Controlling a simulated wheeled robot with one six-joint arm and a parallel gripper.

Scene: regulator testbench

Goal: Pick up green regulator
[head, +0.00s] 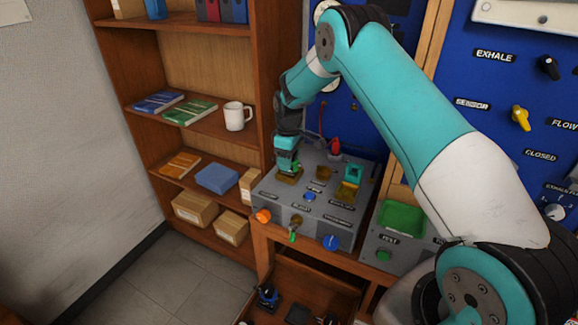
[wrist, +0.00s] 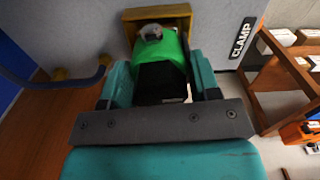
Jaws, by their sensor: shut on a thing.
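The green regulator (wrist: 178,45) sits between the two teal fingers of my gripper (wrist: 160,75) in the wrist view. It has a grey knob on its end and a dark part nearer my palm. My gripper is shut on it. A yellow square frame (wrist: 132,25) lies right behind the regulator, beside the CLAMP label (wrist: 242,38). I cannot tell whether the regulator is seated in the frame or just clear of it. In the head view my gripper (head: 287,168) points down at the left rear of the grey testbench box (head: 268,197), mostly hiding the regulator.
A red part (head: 335,146) and a teal part (head: 353,173) stand to the right on the box. Knobs line its front, including a blue one (head: 331,242). A green tray (head: 402,217) is on the TEST box. A bookshelf (head: 277,75) stands close at left.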

